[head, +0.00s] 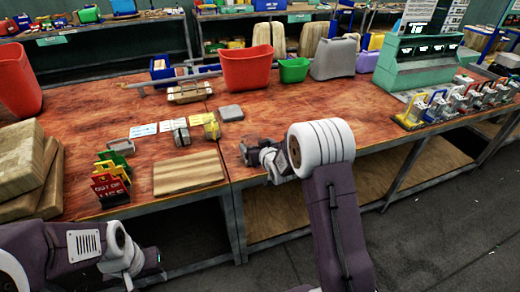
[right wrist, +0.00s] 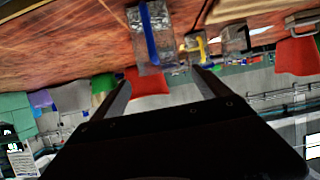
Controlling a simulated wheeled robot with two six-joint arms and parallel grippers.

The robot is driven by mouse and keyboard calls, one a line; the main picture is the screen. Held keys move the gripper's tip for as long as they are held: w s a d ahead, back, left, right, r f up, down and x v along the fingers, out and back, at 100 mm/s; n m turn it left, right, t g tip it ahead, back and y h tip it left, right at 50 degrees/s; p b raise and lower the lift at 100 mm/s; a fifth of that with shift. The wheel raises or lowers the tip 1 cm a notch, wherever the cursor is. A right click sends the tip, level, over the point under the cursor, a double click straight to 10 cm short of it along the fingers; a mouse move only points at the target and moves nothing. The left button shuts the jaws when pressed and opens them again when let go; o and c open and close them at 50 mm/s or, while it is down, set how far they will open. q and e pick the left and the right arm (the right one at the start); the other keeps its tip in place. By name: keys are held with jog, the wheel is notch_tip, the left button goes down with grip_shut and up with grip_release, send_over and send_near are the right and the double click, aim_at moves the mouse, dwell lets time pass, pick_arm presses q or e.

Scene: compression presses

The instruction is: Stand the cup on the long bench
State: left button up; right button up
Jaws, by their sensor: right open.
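No cup can be told for sure. My right gripper (head: 248,151) is low over the front of the long bench (head: 290,112). Its two fingers also show in the right wrist view (right wrist: 164,90), spread and with nothing between them. My left gripper (head: 138,266) is at the lower left, below the bench's front edge; its fingers are too unclear to read.
Red (head: 246,68) and green (head: 293,70) bins stand behind. A green machine (head: 418,62) is at the right. The bench middle right is clear.

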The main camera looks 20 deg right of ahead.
jog(key=v, duration=0.5)
jog(key=shift+s+r, duration=0.1)
jog(key=shift+s, duration=0.25)
jog(key=s+f+g, duration=0.2)
jog(key=s+g, duration=0.2)
jog(key=s, duration=0.5)
jog(key=s+a+f+g, duration=0.1)
jog(key=s+f+g, duration=0.2)
jog(key=s, duration=0.7)
jog(key=s+a+f+g, duration=0.1)
jog(key=s+f+g, duration=0.2)
jog(key=s, duration=0.7)
jog(key=shift+a+f+m+g, duration=0.2)
jog(key=shift+m+g, duration=0.1)
jog(key=shift+g, duration=0.9)
jog(key=shift+r, duration=0.15)
